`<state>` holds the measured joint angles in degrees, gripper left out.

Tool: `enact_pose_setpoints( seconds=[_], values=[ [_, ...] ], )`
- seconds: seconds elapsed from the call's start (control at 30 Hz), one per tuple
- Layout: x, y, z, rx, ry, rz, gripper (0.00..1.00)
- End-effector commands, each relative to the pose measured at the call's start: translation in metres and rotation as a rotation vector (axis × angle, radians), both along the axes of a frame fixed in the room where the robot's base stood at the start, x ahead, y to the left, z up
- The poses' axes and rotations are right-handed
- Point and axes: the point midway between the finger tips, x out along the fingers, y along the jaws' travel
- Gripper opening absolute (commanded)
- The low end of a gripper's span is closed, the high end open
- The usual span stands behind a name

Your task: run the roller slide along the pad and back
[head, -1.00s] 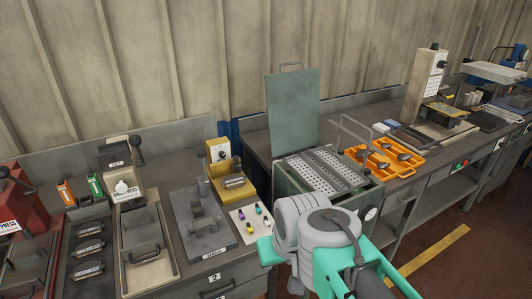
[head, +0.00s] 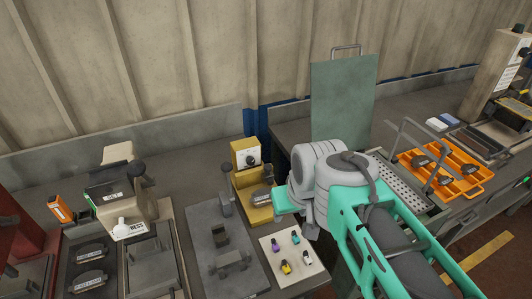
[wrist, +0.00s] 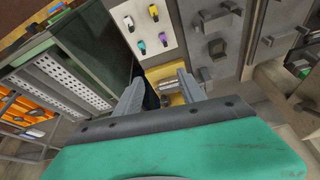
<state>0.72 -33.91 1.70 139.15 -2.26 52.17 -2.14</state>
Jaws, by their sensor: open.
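A yellow fixture (head: 258,208) with a dial box stands at the middle of the bench, and a grey, roller-like part (head: 262,194) lies on it. This looks like the roller slide, but I cannot be sure; no pad shows clearly. In the wrist view the yellow fixture (wrist: 165,72) and a silver cylinder (wrist: 170,86) show beyond and between my fingers. My gripper (wrist: 160,92) is open and empty, its two grey fingers apart. In the head view my teal gripper (head: 292,201) is beside the fixture's right side, its fingertips hidden.
A white card (head: 292,256) with several coloured clips lies in front of the yellow fixture. A grey plate (head: 222,240) with upright blocks is to its left. A green raised lid (head: 342,105) and an orange tray (head: 450,165) stand to the right. Labelled brake shoes (head: 88,280) lie at left.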

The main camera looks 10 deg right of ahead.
Motion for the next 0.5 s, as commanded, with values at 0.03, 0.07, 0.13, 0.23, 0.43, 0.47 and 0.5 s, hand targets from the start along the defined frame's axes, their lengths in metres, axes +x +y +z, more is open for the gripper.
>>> enact_pose_setpoints(
  seconds=[0.03,0.07,0.13,0.23,0.43,0.47,0.5],
  values=[
    [0.018,0.002,0.007,0.000,0.009,0.042,0.47],
    [0.031,0.003,0.012,0.001,0.014,0.079,0.47],
    [0.068,0.006,0.021,0.003,0.026,0.186,0.47],
    [0.128,0.005,0.024,0.007,0.032,0.362,0.47],
    [0.228,-0.017,-0.006,0.017,0.013,0.702,0.47],
    [0.238,-0.021,-0.013,0.018,0.008,0.745,0.47],
    [0.249,-0.026,-0.021,0.018,0.001,0.794,0.47]
  ],
)
